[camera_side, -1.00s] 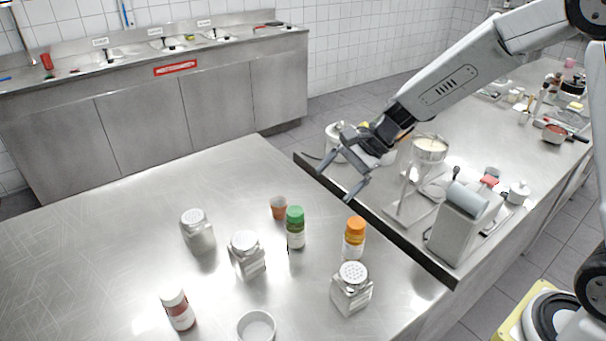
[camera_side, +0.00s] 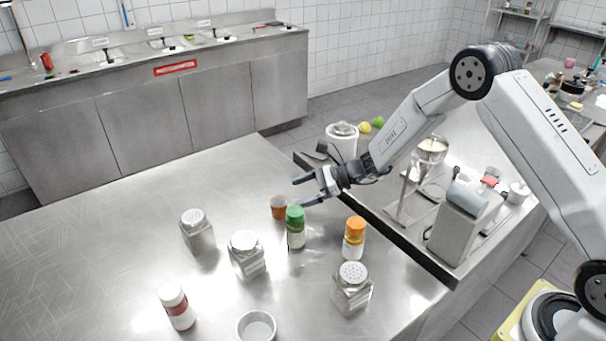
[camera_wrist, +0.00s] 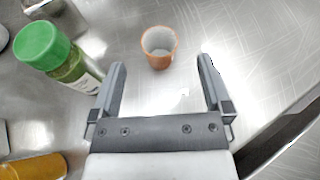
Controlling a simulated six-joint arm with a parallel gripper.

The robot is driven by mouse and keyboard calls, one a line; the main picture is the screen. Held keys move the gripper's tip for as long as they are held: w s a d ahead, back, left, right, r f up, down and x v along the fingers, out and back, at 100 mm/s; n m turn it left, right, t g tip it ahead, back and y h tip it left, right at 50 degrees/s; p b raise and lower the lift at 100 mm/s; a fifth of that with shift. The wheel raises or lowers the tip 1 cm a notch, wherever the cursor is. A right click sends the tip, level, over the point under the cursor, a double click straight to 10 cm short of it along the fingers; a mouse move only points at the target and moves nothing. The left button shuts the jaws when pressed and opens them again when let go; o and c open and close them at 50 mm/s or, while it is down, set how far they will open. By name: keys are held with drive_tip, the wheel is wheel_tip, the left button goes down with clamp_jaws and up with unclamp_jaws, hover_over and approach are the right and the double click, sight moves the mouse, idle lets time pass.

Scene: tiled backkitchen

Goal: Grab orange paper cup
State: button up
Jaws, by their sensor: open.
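The orange paper cup (camera_side: 278,208) stands upright on the steel table, just behind and left of a green-capped bottle (camera_side: 295,228). In the wrist view the cup (camera_wrist: 158,58) is ahead of my jaws, near the middle, with its pale inside showing. My gripper (camera_side: 298,191) is open and empty, to the right of the cup and a little above it. In the wrist view its two fingers (camera_wrist: 160,80) are spread wide, and the cup lies just beyond the fingertips, between their lines.
The green-capped bottle (camera_wrist: 62,58) stands close to my left finger in the wrist view. An orange-capped bottle (camera_side: 353,238), several metal shakers (camera_side: 246,254), a red-and-white bottle (camera_side: 177,307) and a white bowl (camera_side: 257,326) stand nearby. The table's left side is clear.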

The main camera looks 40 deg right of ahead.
sight(274, 204)
drive_tip(key=shift+f, duration=0.4)
drive_tip(key=shift+x, duration=3.9)
drive_tip(key=c, duration=1.3)
